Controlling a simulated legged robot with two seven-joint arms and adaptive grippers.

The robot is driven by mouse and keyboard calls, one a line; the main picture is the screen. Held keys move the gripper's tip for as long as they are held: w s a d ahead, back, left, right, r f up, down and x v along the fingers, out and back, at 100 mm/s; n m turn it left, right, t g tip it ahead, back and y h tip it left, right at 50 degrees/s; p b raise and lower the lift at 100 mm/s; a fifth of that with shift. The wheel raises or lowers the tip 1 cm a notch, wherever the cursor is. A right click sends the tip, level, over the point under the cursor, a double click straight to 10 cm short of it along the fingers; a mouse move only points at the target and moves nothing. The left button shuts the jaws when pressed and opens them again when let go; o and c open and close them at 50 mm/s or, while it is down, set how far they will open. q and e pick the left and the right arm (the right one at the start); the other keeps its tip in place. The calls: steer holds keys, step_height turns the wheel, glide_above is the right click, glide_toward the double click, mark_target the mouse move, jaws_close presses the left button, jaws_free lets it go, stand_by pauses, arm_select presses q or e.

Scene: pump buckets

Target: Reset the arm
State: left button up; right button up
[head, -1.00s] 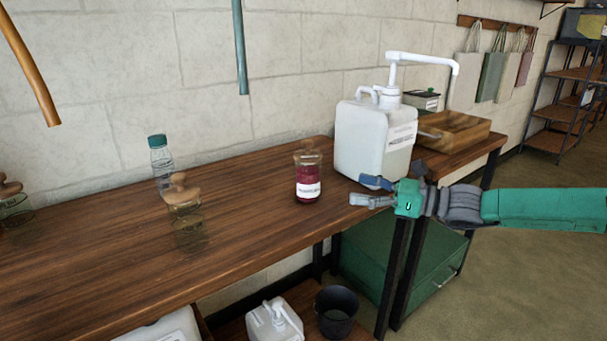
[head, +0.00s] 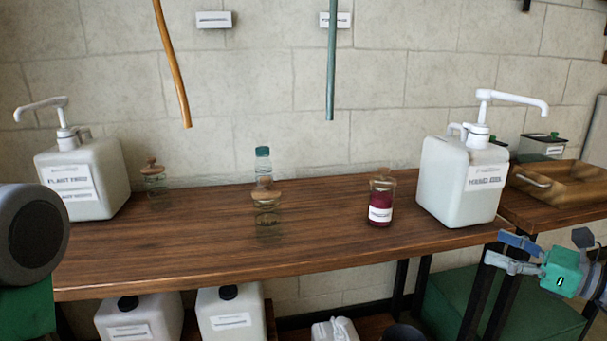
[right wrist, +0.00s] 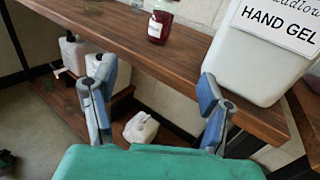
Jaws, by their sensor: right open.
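My right gripper (head: 503,250) is at the right of the head view, beside the front right corner of the wooden table (head: 330,252). Its two fingers are apart with nothing between them. In the right wrist view the open fingers (right wrist: 155,88) face the table's front edge and the shelf below. A white hand gel pump bucket (head: 462,185) stands upright on the table, behind the gripper and apart from it. A dark rounded part of my left arm (head: 30,235) shows at the left edge of the head view; its gripper is not visible.
A jar of red liquid (head: 380,200), clear jars (head: 266,212) and a plant food pump bucket (head: 82,180) stand on the table. White containers (head: 232,315) are below. Orange (head: 172,65) and teal (head: 332,65) pipes hang above.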

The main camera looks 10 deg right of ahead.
steer(key=s+a+f+n+g+h+p, duration=0.1)
steer(key=s+a+f+n+g+p, duration=0.1)
steer(key=s+a+f+n+g, duration=0.65)
steer(key=s+a+f+n+g+h+p, duration=0.1)
steer(key=s+a+f+n+g, duration=0.25)
steer(key=a+f, duration=1)
steer(key=s+a+f+n+g+h+p, duration=0.1)
steer(key=s+f+n+h, duration=0.15)
steer(key=s, duration=0.35)
steer(key=s+a+f+n+g+h+p, duration=0.1)
steer(key=s+a+n+g+h, duration=0.1)
steer(key=s+n, duration=0.25)
arm_select(q)
step_height(320, 180, up, 7)
steer(key=p, duration=0.2)
steer(key=shift+a+f, duration=0.15)
steer(key=shift+a, duration=0.25)
arm_select(e)
steer(key=s+d+n+t+h, duration=0.1)
steer(key=s+d+n+h, duration=0.3)
steer(key=s+d+n, duration=0.3)
steer(key=d+n, duration=0.1)
steer(key=n, duration=0.2)
steer(key=shift+s+d+r, duration=0.35)
